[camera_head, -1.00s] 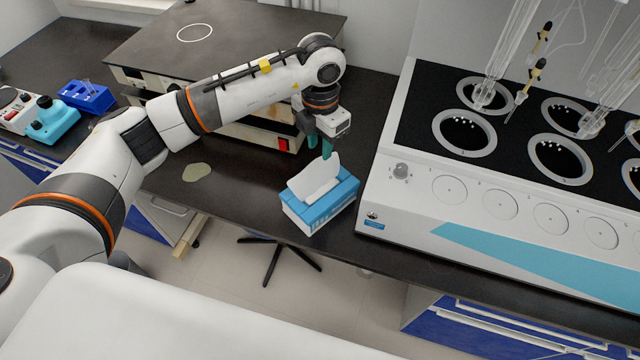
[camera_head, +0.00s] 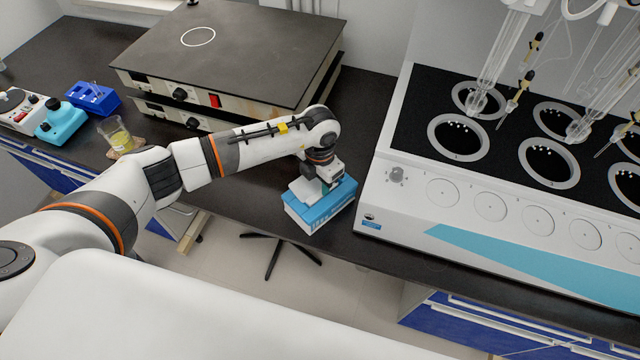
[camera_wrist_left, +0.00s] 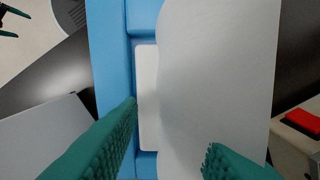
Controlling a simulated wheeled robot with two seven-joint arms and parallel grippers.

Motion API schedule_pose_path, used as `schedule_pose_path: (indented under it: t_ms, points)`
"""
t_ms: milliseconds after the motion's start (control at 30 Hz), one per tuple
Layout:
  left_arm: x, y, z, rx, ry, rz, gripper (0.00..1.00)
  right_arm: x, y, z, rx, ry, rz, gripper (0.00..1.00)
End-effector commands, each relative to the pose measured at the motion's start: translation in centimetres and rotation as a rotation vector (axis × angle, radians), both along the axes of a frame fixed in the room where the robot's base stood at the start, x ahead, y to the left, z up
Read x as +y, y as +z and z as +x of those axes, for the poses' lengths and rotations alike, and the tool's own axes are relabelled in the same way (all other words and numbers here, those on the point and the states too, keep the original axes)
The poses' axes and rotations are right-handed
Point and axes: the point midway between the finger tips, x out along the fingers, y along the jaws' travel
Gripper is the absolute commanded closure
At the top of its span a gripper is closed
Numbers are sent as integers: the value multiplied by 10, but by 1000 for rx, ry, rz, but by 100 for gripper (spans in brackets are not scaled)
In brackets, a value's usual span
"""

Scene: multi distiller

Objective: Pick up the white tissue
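The white tissue (camera_wrist_left: 215,60) stands up out of a blue and white tissue box (camera_head: 325,210) on the black bench; the tissue (camera_head: 303,187) is partly hidden by the gripper in the head view. My left gripper (camera_head: 328,184) is right over the box at the tissue. In the left wrist view its two green fingers (camera_wrist_left: 172,125) are apart, with part of the tissue between or behind them; contact cannot be told. Two small teal fingers, apart, at the upper left corner of the left wrist view look like my right gripper (camera_wrist_left: 10,22).
A large white distiller (camera_head: 480,200) with black top and glassware stands close to the right of the box. A dark-topped hotplate unit (camera_head: 235,50) is behind my left arm. A beaker of yellow liquid (camera_head: 118,137) and blue items are at left.

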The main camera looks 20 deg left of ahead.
Motion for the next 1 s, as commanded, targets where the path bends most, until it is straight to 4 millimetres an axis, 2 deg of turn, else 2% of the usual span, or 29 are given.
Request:
schedule_pose_path:
  t_ms: [133, 300, 333, 733, 867, 1000]
  points:
    - [0, 0, 0, 0, 0, 0, 70, 0, -1, 0, 0, 0, 0, 18]
    - [0, 0, 0, 0, 0, 0, 98, 0, -1, 0, 0, 1, 0, 18]
    - [0, 0, 0, 0, 0, 0, 100, 0, -1, 0, 0, 1, 0, 18]
    - [0, 6, 1, -2, 0, -1, 100, -3, -3, 0, 0, 3, -4, 18]
    - [0, 25, 2, -5, -1, -1, 100, -3, -10, 0, 0, 3, -4, 18]
    - [0, 54, 1, -5, -1, -1, 100, -3, -20, 0, 1, 3, -5, 18]
